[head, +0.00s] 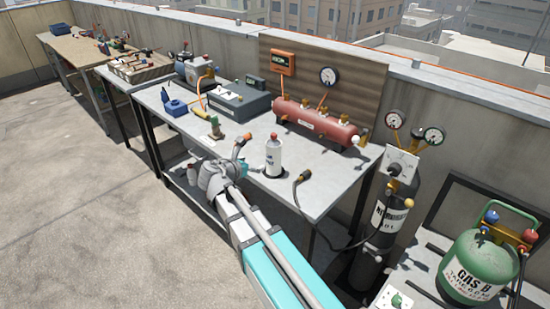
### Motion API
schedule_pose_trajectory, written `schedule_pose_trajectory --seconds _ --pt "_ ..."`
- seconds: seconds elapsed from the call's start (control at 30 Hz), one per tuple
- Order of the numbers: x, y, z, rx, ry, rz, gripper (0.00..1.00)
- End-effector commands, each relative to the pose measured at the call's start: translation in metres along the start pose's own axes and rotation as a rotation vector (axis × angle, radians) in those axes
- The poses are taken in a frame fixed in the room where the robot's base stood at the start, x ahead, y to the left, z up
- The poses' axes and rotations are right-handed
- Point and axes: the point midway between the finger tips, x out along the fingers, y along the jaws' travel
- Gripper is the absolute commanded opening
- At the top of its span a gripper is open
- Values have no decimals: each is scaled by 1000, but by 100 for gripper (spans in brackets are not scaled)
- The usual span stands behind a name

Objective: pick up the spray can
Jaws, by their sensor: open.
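The spray can (273,158), white with a red cap and dark lettering, stands upright on the grey workbench (335,168) near its front edge. My arm reaches up from the bottom of the head view to the bench's front edge. My gripper (246,157) is at the arm's end, just left of the can. It looks open and empty, but it is small and partly hidden by my own wrist. I cannot tell whether it touches the can.
A red tank (315,122) lies behind the can. A dark handle with a hose (302,177) lies to its right. A brass-topped valve (215,127) and a grey case (238,103) stand to the left. A black gas cylinder (385,215) stands beside the bench's right end.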

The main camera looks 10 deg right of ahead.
Motion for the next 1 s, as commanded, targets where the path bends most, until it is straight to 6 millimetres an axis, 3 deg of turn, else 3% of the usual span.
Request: schedule_pose_trajectory --seconds 0.27,0.7,1.0 --pt "19 1 -2 3 1 -2 100" --pt "80 0 -1 3 1 -3 100" --pt "87 -1 0 3 1 -1 100"
